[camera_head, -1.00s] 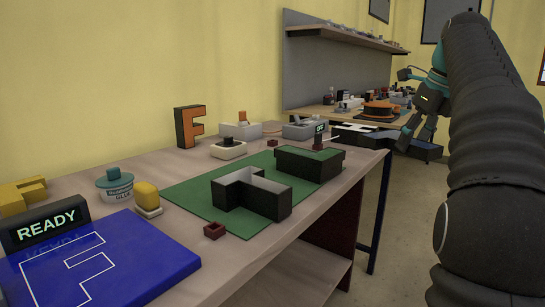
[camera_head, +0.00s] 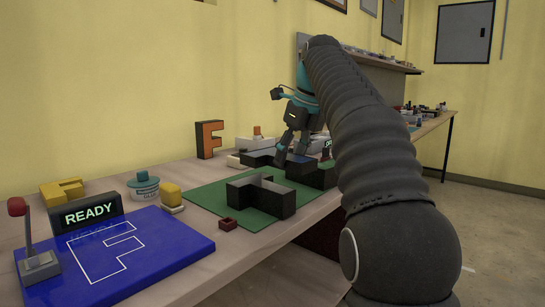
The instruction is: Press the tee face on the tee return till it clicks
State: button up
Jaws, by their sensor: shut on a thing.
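My gripper (camera_head: 291,150) is over the back part of the green mat, its fingers pointing down. It is shut on a dark flat piece (camera_head: 259,157), which looks like the tee face and spreads out on both sides of the fingers. A black, open-topped shell (camera_head: 268,204) with a pale inside stands on the front of the mat. A second dark, walled block (camera_head: 312,174) stands behind it, close below my gripper. I cannot tell for sure which of the two is the tee return, nor whether the held piece touches the block.
A blue pad (camera_head: 160,262) with a white outline, a READY sign (camera_head: 88,212) and a red-knobbed lever (camera_head: 38,262) are at front left.

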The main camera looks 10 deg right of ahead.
aim_at(273, 155)
jog(key=shift+n, duration=0.3)
jog(key=a, duration=0.4)
jog(key=shift+w+a, duration=0.1)
jog(key=shift+w, duration=0.1)
jog(key=shift+f, duration=0.1)
jog(key=shift+f+b, duration=1)
jog(key=shift+f, duration=0.35)
jog(key=shift+f+b, duration=0.7)
jog(key=shift+f, duration=1.1)
jog(key=o, duration=1.3)
jog(key=shift+r, duration=0.1)
